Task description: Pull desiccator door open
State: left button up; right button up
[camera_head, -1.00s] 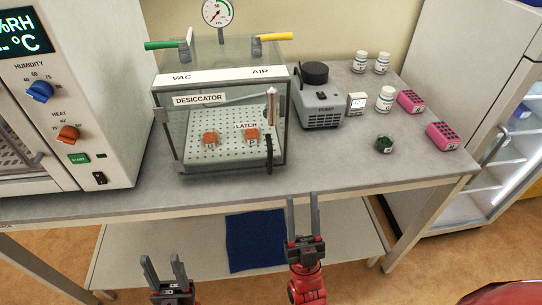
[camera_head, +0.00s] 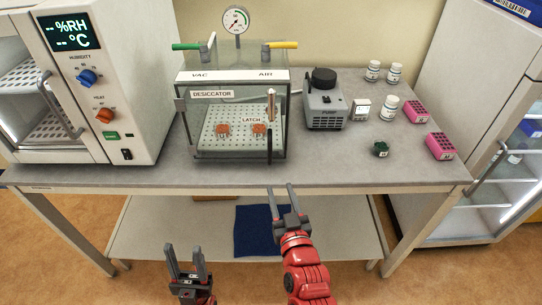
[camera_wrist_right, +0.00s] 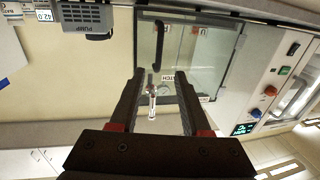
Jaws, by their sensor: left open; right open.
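The desiccator (camera_head: 235,76) is a clear box on the bench, with orange-brown pieces on a perforated shelf inside. Its glass door (camera_head: 228,148) faces me and looks shut. A dark vertical handle (camera_head: 269,150) and the latch (camera_head: 271,106) are at the door's right side. My right gripper (camera_head: 281,190) is open and empty, in front of the bench edge, below and slightly right of the handle. In the right wrist view the handle (camera_wrist_right: 160,42) and latch (camera_wrist_right: 153,96) appear between the open fingers, apart from them. My left gripper (camera_head: 184,252) is open and empty, lower left.
A pump (camera_head: 325,107), white bottles (camera_head: 387,108), pink racks (camera_head: 440,146) and a small dark green item (camera_head: 380,149) stand right of the desiccator. A humidity oven (camera_head: 140,90) stands close on its left. The bench front edge (camera_head: 330,190) lies before my grippers. The bench front is clear.

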aim_at(270, 155)
jog(key=w+p, duration=0.1)
jog(key=w, duration=0.3)
jog(key=w+a+p, duration=0.1)
jog(key=w, duration=0.3)
jog(key=w+a+p, duration=0.1)
jog(key=w, duration=0.4)
jog(key=shift+a+r, duration=0.1)
jog(key=shift+a, duration=0.1)
jog(key=shift+w+a+p, duration=0.15)
jog(key=shift+w+p, duration=0.25)
jog(key=shift+w, duration=0.3)
grip_shut()
